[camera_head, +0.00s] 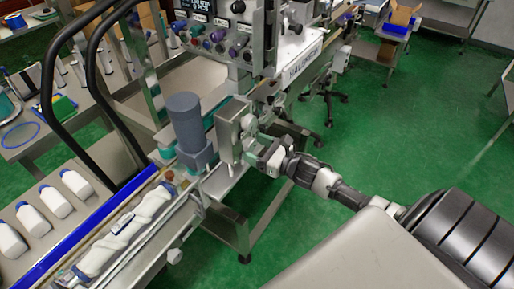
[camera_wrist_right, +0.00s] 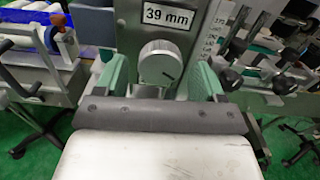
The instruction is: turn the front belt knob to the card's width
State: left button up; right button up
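The round silver-grey knob (camera_wrist_right: 162,62) shows in the right wrist view on a grey metal housing, with a dark slanted mark on its face. A white card reading "39 mm" (camera_wrist_right: 169,15) is fixed just above it. My right gripper (camera_wrist_right: 160,78) is open, with one green-padded finger on each side of the knob and a visible gap to each. Whether the fingertips reach past the knob's face is unclear. In the head view my right gripper (camera_head: 256,147) is at the housing, where the knob is small and hard to make out. My left gripper is not in view.
A scale strip (camera_wrist_right: 214,32) with small numbers stands right of the knob. A dark cylindrical motor (camera_head: 186,122) stands left of the housing. White bottles (camera_head: 76,184) and a conveyor with blue edging (camera_head: 78,240) lie at left. Green floor (camera_head: 380,130) is open at right.

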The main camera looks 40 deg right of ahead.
jog(key=c, duration=0.8)
jog(key=shift+m, duration=0.4)
